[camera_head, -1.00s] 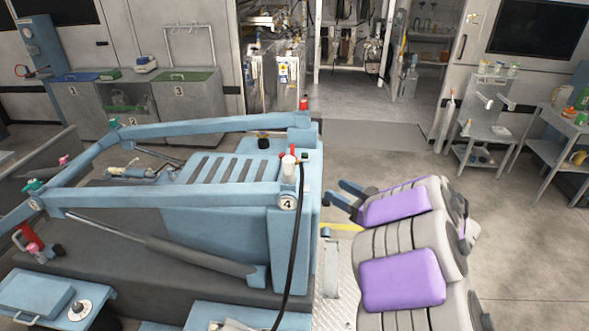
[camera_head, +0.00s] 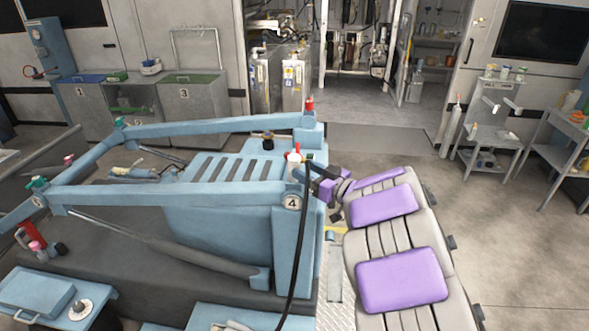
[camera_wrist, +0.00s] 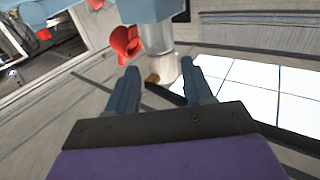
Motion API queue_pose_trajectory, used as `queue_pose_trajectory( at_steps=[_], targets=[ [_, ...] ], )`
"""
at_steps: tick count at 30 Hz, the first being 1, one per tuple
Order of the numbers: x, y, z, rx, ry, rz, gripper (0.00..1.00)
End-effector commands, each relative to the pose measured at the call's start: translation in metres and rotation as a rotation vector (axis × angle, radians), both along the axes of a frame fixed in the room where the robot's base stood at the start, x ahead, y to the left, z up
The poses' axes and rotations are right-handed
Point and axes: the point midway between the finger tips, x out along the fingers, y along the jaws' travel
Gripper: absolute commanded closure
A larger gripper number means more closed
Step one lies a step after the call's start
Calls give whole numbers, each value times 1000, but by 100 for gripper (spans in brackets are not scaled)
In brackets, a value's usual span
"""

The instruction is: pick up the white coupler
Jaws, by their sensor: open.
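The white coupler (camera_head: 293,165) stands on the blue frame's corner post above the round "4" label, with red parts beside it. In the wrist view, a pale cylinder that looks like the coupler (camera_wrist: 158,48) has a red piece at its left and a brass-coloured bit at its lower end. My gripper (camera_wrist: 159,66) is open, its two blue-grey fingers pointing at this cylinder, one to each side. I cannot tell how deep it sits between them. In the head view my gripper (camera_head: 312,175) is just right of the coupler, partly hidden by the post and hose.
A black hose (camera_head: 300,240) hangs down the post near the coupler and my gripper. The blue frame (camera_head: 225,122) has arms reaching left. A red-topped fitting (camera_head: 309,105) stands on its far post. Grey bins (camera_head: 190,105) line the back wall; open floor lies to the right.

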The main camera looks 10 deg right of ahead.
Motion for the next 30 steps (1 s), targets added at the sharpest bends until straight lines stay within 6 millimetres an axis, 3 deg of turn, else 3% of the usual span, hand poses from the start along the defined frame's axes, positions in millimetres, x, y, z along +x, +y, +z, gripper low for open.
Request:
queue_pose_trajectory(
  at_steps=[9, 17, 30],
  targets=[
    [33, 26, -5, -1, -2, 3, 49],
    [37, 28, -3, 0, -1, 1, 49],
    [37, 28, -4, -1, 1, 1, 90]
  ],
)
